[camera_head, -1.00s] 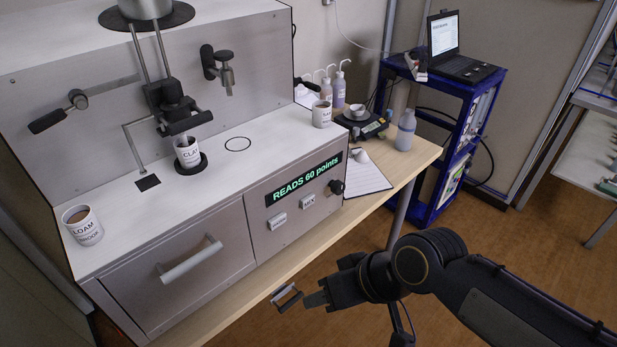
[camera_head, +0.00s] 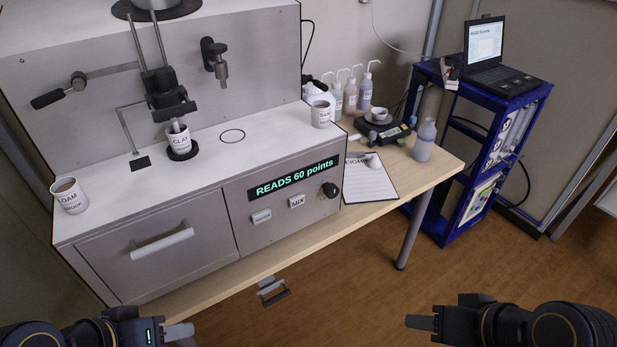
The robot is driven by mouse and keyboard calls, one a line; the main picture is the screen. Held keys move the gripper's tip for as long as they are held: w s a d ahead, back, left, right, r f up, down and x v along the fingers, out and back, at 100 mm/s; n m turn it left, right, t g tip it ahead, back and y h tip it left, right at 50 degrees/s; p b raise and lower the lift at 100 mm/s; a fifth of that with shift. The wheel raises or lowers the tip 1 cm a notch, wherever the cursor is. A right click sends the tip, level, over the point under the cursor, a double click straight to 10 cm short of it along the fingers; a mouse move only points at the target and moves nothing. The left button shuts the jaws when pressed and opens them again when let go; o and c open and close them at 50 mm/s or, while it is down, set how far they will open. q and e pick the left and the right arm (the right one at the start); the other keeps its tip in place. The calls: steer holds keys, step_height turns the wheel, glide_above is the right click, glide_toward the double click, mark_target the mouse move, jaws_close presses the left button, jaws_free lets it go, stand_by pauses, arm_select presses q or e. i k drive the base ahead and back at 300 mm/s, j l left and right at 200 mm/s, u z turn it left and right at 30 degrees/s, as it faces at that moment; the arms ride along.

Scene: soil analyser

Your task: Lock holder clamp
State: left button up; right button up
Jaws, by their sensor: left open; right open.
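A black clamp-like holder (camera_head: 168,103) hangs on two rods at the front of the analyser (camera_head: 195,195), above the CLAY cup (camera_head: 178,138). The CLAY cup stands on a round black pad, with a thin stem reaching down into it. A lever with a black handle (camera_head: 48,98) sticks out from the back panel at the left. I cannot tell whether the holder is locked. My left gripper (camera_head: 182,332) is open and empty at the bottom edge, in front of the drawer. My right gripper (camera_head: 420,322) is open and empty over the floor, well away from the analyser.
A LOAM cup (camera_head: 69,196) stands at the left and a SAND cup (camera_head: 321,114) at the right of the white deck. A tap-like fitting (camera_head: 215,60) projects from the panel. A clipboard (camera_head: 368,180), scale and bottles stand on the wooden table (camera_head: 425,175). A blue cart (camera_head: 480,120) stands beyond.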

mark_target(45, 99)
steer(key=u, duration=1.3)
